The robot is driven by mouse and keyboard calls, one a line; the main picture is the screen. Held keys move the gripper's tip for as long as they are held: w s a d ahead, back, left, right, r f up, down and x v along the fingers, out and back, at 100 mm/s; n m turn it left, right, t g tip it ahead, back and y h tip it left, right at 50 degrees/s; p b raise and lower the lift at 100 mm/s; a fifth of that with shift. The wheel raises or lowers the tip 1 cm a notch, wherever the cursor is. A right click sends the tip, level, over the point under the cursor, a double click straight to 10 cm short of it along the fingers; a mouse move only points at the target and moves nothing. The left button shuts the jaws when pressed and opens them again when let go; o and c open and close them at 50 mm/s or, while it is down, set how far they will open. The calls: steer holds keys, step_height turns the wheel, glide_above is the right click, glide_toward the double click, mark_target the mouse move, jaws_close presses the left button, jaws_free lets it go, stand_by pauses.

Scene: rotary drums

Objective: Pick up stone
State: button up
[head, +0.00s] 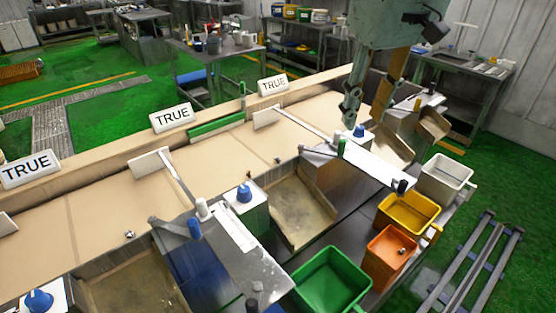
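A small greyish lump (130,235), possibly a stone, lies near the front edge of the beige belt (95,215) at the left. A smaller dark speck (278,160) sits at the belt's front edge near the middle. A small grey piece (402,252) lies in the orange bin (380,262). All are too small to identify surely. My gripper (350,108) hangs at the upper right, pointing down near the belt's far right part, apart from these pieces. Its fingers appear edge-on and partly merged, so its opening is unclear. I see nothing held in it.
Green (330,280), yellow (408,214) and white (445,178) bins stand at the right beside the orange one. Metal chutes (300,205), blue-knobbed boxes (245,205) and diverter arms line the belt's front. Signs reading TRUE (173,117) stand along its back.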

steer(key=w+a+f+n+p, duration=0.15)
steer(key=w+a, duration=0.25)
steer(key=w, duration=0.8)
steer(key=n+g+p, duration=0.2)
steer(key=n+p, duration=0.2)
steer(key=n, duration=0.2)
glide_above(278, 157)
step_height(278, 157, down, 25)
steer(key=shift+s+d+f, duration=0.15)
steer(key=shift+s+d, duration=0.05)
steer(key=shift+f, duration=0.1)
steer(key=shift+f, duration=4.15)
steer(key=shift+f, duration=0.15)
steer(key=shift+w+a+f+p, duration=0.1)
steer(key=shift+f+p, duration=0.05)
steer(key=shift+f, duration=1.1)
steer(key=shift+a+f+p, duration=0.1)
steer(key=shift+f+p, duration=0.05)
steer(key=shift+f, duration=1.05)
